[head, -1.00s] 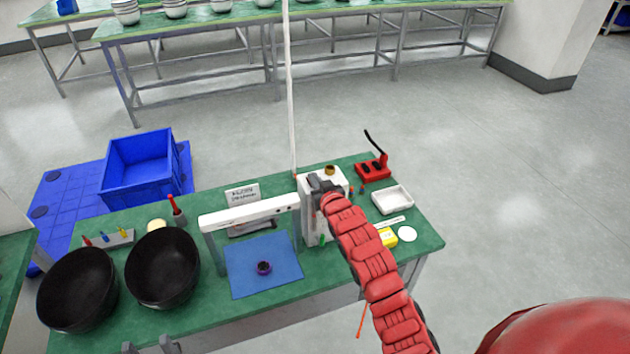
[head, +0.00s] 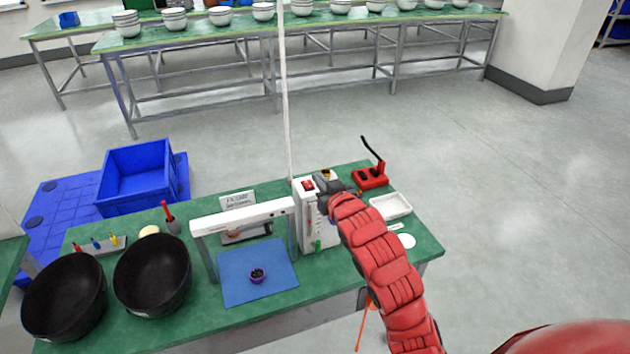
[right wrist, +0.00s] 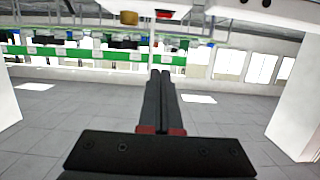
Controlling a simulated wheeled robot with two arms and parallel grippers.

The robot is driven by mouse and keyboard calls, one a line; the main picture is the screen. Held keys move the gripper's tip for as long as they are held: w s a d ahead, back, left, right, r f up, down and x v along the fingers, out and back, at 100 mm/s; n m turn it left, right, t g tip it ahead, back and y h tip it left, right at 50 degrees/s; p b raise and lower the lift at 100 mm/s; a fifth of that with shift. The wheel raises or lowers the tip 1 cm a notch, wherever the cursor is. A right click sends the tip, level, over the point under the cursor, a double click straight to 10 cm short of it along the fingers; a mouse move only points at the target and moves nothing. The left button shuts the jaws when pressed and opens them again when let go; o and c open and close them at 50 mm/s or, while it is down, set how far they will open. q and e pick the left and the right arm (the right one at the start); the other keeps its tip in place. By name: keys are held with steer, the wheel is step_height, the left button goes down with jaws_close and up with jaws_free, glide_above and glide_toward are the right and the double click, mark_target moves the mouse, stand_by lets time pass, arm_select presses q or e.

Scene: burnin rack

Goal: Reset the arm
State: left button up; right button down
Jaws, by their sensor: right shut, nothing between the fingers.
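My right gripper (head: 326,184) is shut and empty beside the top of the white rack unit (head: 318,237), at its right side in the head view. In the right wrist view its two dark fingers (right wrist: 161,75) lie together with nothing between them. The white unit carries a red switch (head: 308,185) on top and a green part low on its front. A white frame (head: 243,216) reaches left from it over a blue mat (head: 240,287), where a small dark purple round part (head: 258,276) lies. My left gripper does not show.
Two black bowls (head: 152,274) stand on the green table's left. A red stand with a black lever (head: 371,178), a white tray (head: 391,206) and a white disc (head: 406,241) are at the right. A blue crate (head: 138,175) stands behind the table. A thin white pole rises behind the unit.

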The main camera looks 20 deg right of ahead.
steer(key=shift+s+r, duration=0.25)
steer(key=shift+s, duration=0.35)
